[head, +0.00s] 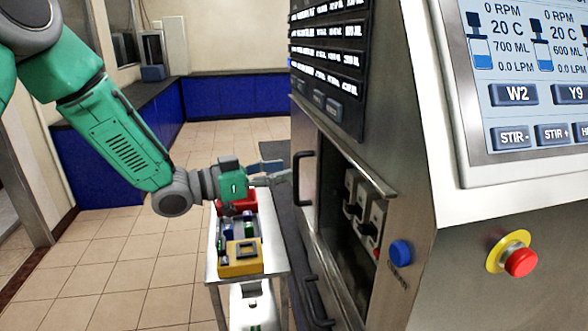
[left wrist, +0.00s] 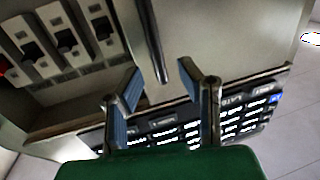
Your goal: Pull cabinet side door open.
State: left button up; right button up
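The steel cabinet (head: 455,255) fills the right of the head view. Its side has a framed, window-like section (head: 335,245) with several switches visible behind it. A dark upright bar handle (head: 298,180) stands on the side door near that section's far edge. It also shows in the left wrist view as a dark bar (left wrist: 153,42). My left gripper (head: 274,172) is open in front of this handle. In the left wrist view its two blue-padded fingers (left wrist: 163,100) are spread, and the bar's end lies near the gap. I cannot tell whether they touch. My right gripper is not in view.
A second handle (head: 316,300) is lower on the cabinet side. A white cart (head: 212,262) with a yellow item (head: 240,258) and a red item (head: 238,203) stands below my left gripper. A blue knob (head: 401,250) and a red emergency button (head: 521,262) stick out. Tiled floor lies left.

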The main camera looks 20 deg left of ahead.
pick_arm(q)
jog(key=w+a+v, duration=0.1)
jog(key=v, duration=0.8)
jog(key=s+d+f+n+g+y+b, duration=0.1)
jog(key=s+d+f+n+y+b, duration=0.15)
jog(key=f, duration=0.75)
jog(key=s+d+f+n+g+y+b, duration=0.1)
jog(key=s+f+n+g+y+b, duration=0.15)
jog(key=f, duration=0.75)
jog(key=s+d+f+n+g+y+b, duration=0.1)
jog(key=s+d+f+y, duration=0.15)
jog(key=f, duration=0.85)
jog(key=s+f+n+g+y+b, duration=0.1)
jog(key=s+f+g, duration=0.3)
jog(key=s+f, duration=0.5)
jog(key=s+a+f+n+g+y+b, duration=0.1)
jog(key=s+f+g+y+b, duration=0.2)
jog(key=s+f, duration=0.6)
jog(key=s+y+b, duration=0.1)
jog(key=s, duration=0.6)
jog(key=shift+a+g, duration=0.15)
jog(key=shift+g, duration=0.2)
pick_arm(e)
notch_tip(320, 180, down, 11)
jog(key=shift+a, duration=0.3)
pick_arm(q)
jog(key=shift+r, duration=0.1)
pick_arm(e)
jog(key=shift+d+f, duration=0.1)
